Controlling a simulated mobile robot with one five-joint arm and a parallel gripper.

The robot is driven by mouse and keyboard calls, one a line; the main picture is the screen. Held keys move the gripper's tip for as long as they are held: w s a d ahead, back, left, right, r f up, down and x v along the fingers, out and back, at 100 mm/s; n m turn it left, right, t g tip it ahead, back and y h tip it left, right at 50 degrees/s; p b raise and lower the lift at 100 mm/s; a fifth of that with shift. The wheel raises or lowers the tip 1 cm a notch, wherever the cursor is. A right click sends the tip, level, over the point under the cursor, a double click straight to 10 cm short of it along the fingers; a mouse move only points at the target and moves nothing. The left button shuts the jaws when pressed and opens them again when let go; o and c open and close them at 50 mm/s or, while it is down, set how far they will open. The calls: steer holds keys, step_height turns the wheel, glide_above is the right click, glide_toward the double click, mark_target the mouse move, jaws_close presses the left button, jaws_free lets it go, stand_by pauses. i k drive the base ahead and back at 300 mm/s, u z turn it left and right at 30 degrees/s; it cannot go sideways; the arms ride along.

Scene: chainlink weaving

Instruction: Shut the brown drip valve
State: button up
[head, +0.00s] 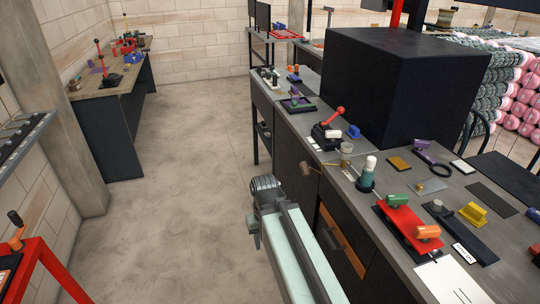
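A small brown block-like handle (306,169) sticks out at the front edge of the long grey workbench, on a thin rod. It looks like the brown drip valve, but it is too small to tell its position. A tan cup-like part (346,149) stands on the bench top just beyond it. My gripper (254,232) is at the end of my pale green arm, low and in front of the bench, to the left of the brown handle and apart from it. Its fingers are too unclear to tell whether they are open.
The workbench (455,188) holds a red tray (408,230) with green and orange handles, a teal bottle (367,174), a red-knobbed lever (330,124) and a large black box (395,85). An orange-trimmed drawer front (341,240) is near my arm. The floor (185,185) at left is clear.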

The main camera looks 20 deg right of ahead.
mark_target(305, 170)
steer(key=u, duration=0.45)
steer(key=i, duration=1.25)
steer(key=u, duration=0.7)
steer(key=i, duration=0.6)
steer(key=z, duration=0.3)
steer(key=k, duration=0.6)
steer(key=u, duration=0.25)
